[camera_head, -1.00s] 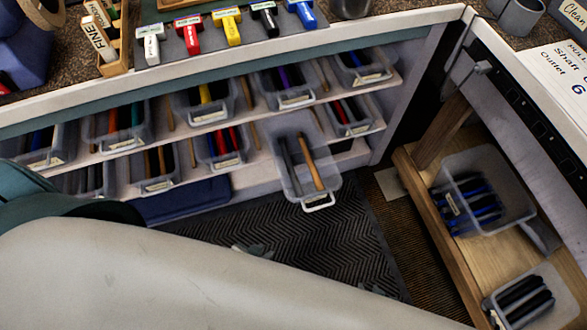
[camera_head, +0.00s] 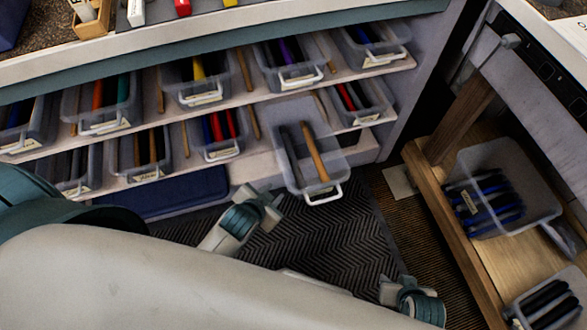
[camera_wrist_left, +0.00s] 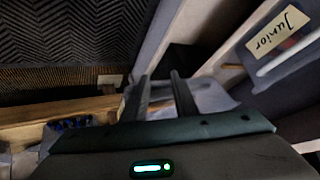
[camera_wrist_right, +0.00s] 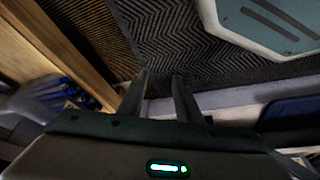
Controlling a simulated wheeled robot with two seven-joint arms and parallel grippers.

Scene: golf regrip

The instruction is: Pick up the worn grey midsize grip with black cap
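A clear bin (camera_head: 337,168) sticks out from the lower shelf in the head view. In it lie a dark grey grip (camera_head: 291,156) and a tan-brown grip (camera_head: 315,153), side by side. The dark one's cap colour is too small to tell. My left gripper (camera_head: 267,198) is open and empty, just left of and below the bin's front, apart from it. My right gripper (camera_head: 388,286) is lower right, over the floor mat, open and empty. In the left wrist view the left fingers (camera_wrist_left: 158,92) are spread; in the right wrist view the right fingers (camera_wrist_right: 160,88) are too.
Shelves with several clear bins of coloured grips (camera_head: 205,95) stand behind. A label reading "Junior" (camera_wrist_left: 278,30) is near my left gripper. A wooden rack (camera_head: 452,215) with a bin of blue-black grips (camera_head: 485,203) stands at right. The dark mat (camera_head: 320,240) is clear.

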